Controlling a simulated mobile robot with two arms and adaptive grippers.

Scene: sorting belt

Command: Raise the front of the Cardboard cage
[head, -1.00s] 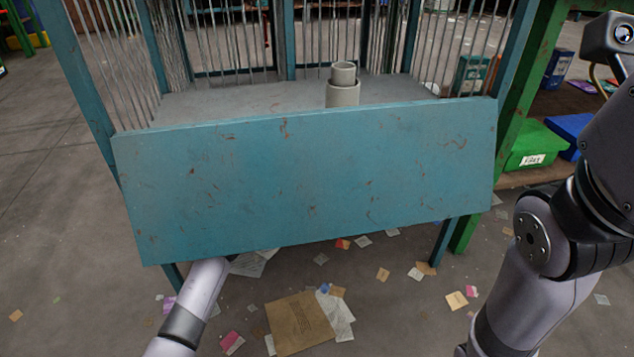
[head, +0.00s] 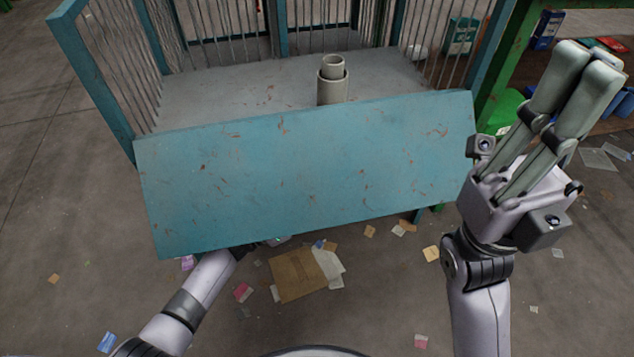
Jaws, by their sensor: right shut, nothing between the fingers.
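The cage (head: 88,80) has blue-green posts and thin metal bars, with a grey floor inside. Its front is a scuffed blue-green panel (head: 305,175), folded down and slanting outward below the floor's front edge. My left arm comes in from the lower left and passes under the panel's lower edge. The panel hides my left gripper, so I cannot tell whether it touches the panel. My right gripper (head: 590,62) is at the upper right, shut and empty, fingers pointing up. It is to the right of the panel and apart from it.
A pale grey cylinder (head: 332,88) stands on the cage floor behind the panel. A green frame post (head: 497,90) and a green bin (head: 503,110) are close on the right. Brown cardboard (head: 297,276) and paper scraps litter the ground below the panel.

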